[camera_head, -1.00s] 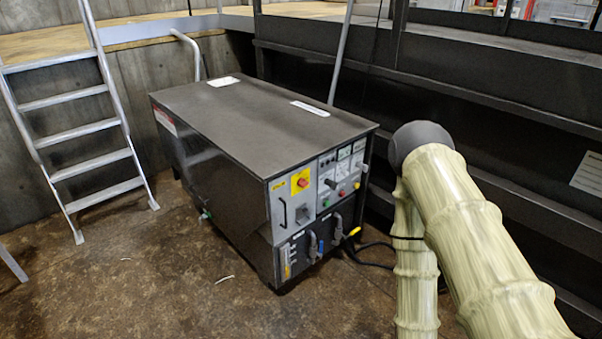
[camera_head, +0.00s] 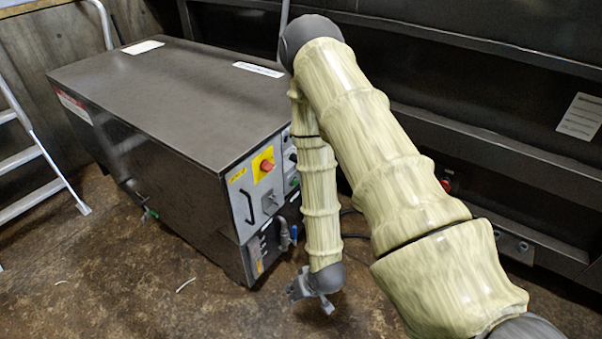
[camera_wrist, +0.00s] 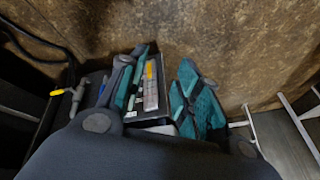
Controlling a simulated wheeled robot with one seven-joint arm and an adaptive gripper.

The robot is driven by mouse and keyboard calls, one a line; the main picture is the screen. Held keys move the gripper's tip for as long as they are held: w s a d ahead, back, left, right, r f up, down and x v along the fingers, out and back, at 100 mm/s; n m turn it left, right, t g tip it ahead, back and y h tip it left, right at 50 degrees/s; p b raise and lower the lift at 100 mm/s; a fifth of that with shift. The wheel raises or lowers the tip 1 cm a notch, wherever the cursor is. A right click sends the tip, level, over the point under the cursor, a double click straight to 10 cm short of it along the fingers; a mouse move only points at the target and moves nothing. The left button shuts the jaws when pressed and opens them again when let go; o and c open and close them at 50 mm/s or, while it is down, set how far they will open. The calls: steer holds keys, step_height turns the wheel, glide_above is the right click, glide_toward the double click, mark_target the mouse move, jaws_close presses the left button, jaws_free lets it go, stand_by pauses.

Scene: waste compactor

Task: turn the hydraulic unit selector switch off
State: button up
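The hydraulic unit (camera_head: 170,95) is a dark metal cabinet at the left of the head view. Its grey control panel (camera_head: 243,200) carries a red rotary knob on a yellow plate (camera_head: 263,164) and a black handle. Farther right on the panel a dark knob (camera_head: 292,157) shows, and my arm hides the rest. I cannot tell which knob is the selector switch. My gripper (camera_head: 314,291) hangs low in front of the panel, touching nothing I can see. In the wrist view its teal-padded fingers (camera_wrist: 163,92) are apart and empty, with part of the unit beyond.
Pipe fittings with a blue handle (camera_head: 293,232) stick out below the panel. A yellow-handled fitting (camera_wrist: 57,93) shows in the wrist view. A metal ladder (camera_head: 30,155) stands at the left and a dark ribbed wall (camera_head: 480,110) behind. The brown floor in front is clear.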

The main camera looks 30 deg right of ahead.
steer(key=w+d+r+m+t+b, duration=0.1)
steer(key=w+d+t+b, duration=0.25)
steer(key=w, duration=0.35)
steer(key=w+d+m+t+y+b, duration=0.1)
steer(key=w+d+t+b, duration=0.1)
steer(key=w+d+b, duration=0.4)
steer(key=w+d+r+m+t+b, duration=0.1)
steer(key=w+t+b, duration=0.1)
steer(key=w+b, duration=0.35)
steer(key=w+d+r+m+t+b, duration=0.2)
steer(key=w+d+r+t+b, duration=0.2)
steer(key=d+b, duration=0.3)
steer(key=w+d+r+m+t+b, duration=0.1)
steer(key=w+d+r+t+b, duration=0.4)
steer(key=d, duration=0.3)
steer(key=b+x, duration=0.1)
steer(key=x, duration=0.1)
steer(key=b+x, duration=0.2)
steer(key=x, duration=0.1)
steer(key=f+b+x, duration=0.1)
steer(key=x, duration=0.2)
steer(key=shift+w, duration=0.1)
steer(key=shift+w+r+b, duration=0.3)
steer(key=shift+w, duration=0.2)
steer(key=c, duration=0.7)
